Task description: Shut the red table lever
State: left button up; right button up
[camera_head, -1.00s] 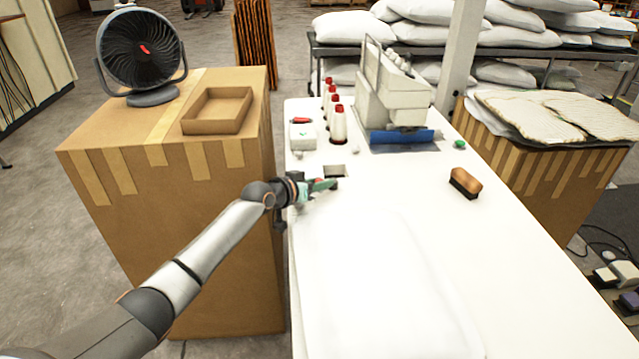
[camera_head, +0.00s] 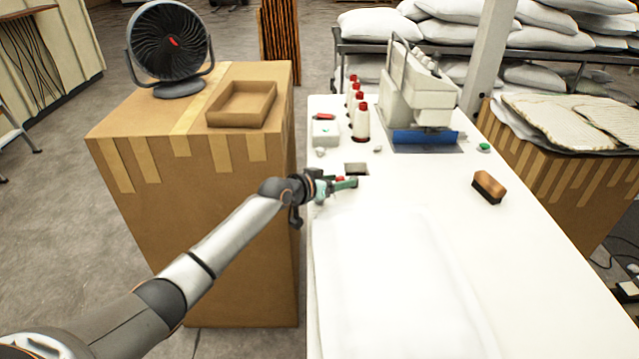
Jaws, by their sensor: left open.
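My left gripper (camera_head: 338,186), with green fingers, is open low over the left edge of the white table (camera_head: 400,200). A small red part (camera_head: 340,179) shows at its fingers, just in front of a dark square opening (camera_head: 356,169) in the table top. It looks like the red lever, but the fingers hide most of it, and I cannot tell whether they touch it. Another red piece (camera_head: 323,117) lies on top of a small white box (camera_head: 325,133) farther back. My right gripper is not in view.
White thread cones (camera_head: 361,125) with red tops and a sewing machine (camera_head: 418,97) stand at the back. A brush (camera_head: 488,187) lies at the right. A large cardboard box (camera_head: 230,200) stands left of the table. White fabric (camera_head: 390,280) covers the front.

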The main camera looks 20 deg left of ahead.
pick_arm(q)
jog(key=v, duration=1.1)
jog(key=shift+s+a+r, duration=0.1)
jog(key=shift+s+r, duration=0.05)
jog(key=shift+s, duration=0.05)
jog(key=shift+p, duration=0.3)
